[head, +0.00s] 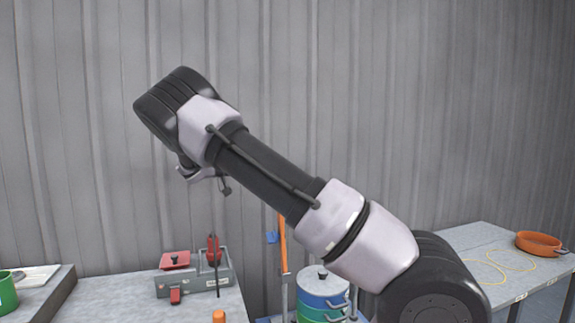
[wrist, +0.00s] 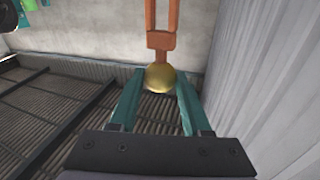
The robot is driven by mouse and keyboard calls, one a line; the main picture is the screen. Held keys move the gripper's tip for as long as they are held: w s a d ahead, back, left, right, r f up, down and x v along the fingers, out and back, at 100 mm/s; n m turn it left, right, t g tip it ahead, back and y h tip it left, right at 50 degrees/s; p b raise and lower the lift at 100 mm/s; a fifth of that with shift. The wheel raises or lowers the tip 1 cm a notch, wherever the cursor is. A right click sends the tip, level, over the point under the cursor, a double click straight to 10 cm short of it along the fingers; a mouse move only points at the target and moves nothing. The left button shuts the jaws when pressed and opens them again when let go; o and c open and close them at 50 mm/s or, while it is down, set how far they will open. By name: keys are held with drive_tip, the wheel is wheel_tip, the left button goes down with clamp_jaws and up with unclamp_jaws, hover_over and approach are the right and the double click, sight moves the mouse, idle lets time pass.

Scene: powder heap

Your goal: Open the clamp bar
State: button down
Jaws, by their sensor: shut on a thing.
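In the wrist view, the orange clamp bar (wrist: 162,39) comes in from the top edge and ends in a fork with a round gold knob (wrist: 160,78). My gripper (wrist: 159,84) has its two teal fingers on either side of the knob and is shut on it. In the head view, an upright orange bar (head: 284,247) stands behind my arm; its upper part is hidden, and I cannot tell if it is the same bar. My gripper is hidden behind my arm there.
A grey device with red parts (head: 190,283) stands on the left table. A blue and green drum (head: 322,285) stands below my arm. An orange pan (head: 538,243) sits on the right table. A grey corrugated wall (head: 420,110) closes off the back.

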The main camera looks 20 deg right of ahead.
drive_tip(key=shift+a+f+h, duration=0.2)
drive_tip(key=shift+a+h, duration=0.1)
drive_tip(key=shift+a, duration=0.8)
drive_tip(key=shift+c, duration=1.8)
unclamp_jaws()
drive_tip(key=v, duration=1)
drive_tip(key=shift+w+a+f, duration=0.15)
drive_tip(key=shift+w+a, duration=0.05)
drive_tip(key=shift+a, duration=0.15)
drive_tip(key=shift+s, duration=0.1)
